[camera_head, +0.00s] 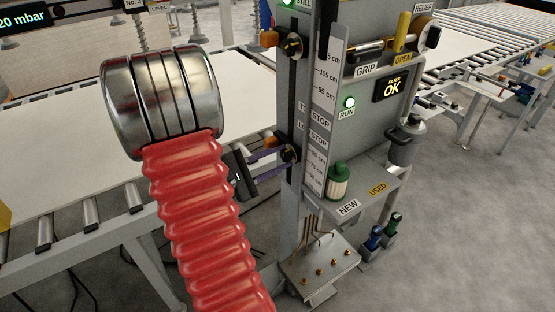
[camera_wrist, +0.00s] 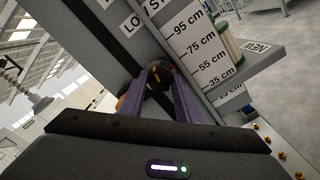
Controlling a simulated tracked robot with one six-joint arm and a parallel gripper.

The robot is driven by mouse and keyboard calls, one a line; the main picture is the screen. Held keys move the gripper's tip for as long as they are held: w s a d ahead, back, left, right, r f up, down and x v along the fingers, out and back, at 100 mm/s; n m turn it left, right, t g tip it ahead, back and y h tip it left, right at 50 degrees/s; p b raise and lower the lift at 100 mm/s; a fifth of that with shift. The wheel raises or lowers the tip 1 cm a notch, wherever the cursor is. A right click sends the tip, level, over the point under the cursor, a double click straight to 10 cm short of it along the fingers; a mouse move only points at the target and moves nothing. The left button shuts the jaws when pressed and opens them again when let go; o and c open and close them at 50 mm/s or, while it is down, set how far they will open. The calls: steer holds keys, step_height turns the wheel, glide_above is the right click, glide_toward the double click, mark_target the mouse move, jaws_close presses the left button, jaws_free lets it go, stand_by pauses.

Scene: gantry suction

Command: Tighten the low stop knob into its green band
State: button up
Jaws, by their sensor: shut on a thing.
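The low stop knob (camera_head: 289,153) is a dark round knob on the slotted grey post (camera_head: 292,210), beside the centimetre scale (camera_head: 320,120). My gripper (camera_head: 281,159) reaches it from the left, its purple fingers shut on the knob. In the wrist view the two fingers of my gripper (camera_wrist: 161,84) close around the dark knob (camera_wrist: 160,76) from both sides. A small yellow mark shows on its face, with bits of green and red at its rim. Whether the mark lies in the green band is too small to tell.
An upper stop knob (camera_head: 291,45) sits higher on the post. A green-and-white filter (camera_head: 338,182) stands on the shelf right of the scale. A red ribbed hose (camera_head: 205,230) fills the near left, in front of a roller conveyor (camera_head: 75,228).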

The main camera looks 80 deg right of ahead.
steer(key=shift+m, duration=0.3)
steer(key=o, duration=1.1)
steer(key=shift+c, duration=0.2)
steer(key=shift+a, duration=0.1)
steer(key=v, duration=1.3)
steer(key=shift+w+a, duration=0.25)
steer(key=shift+w, duration=0.1)
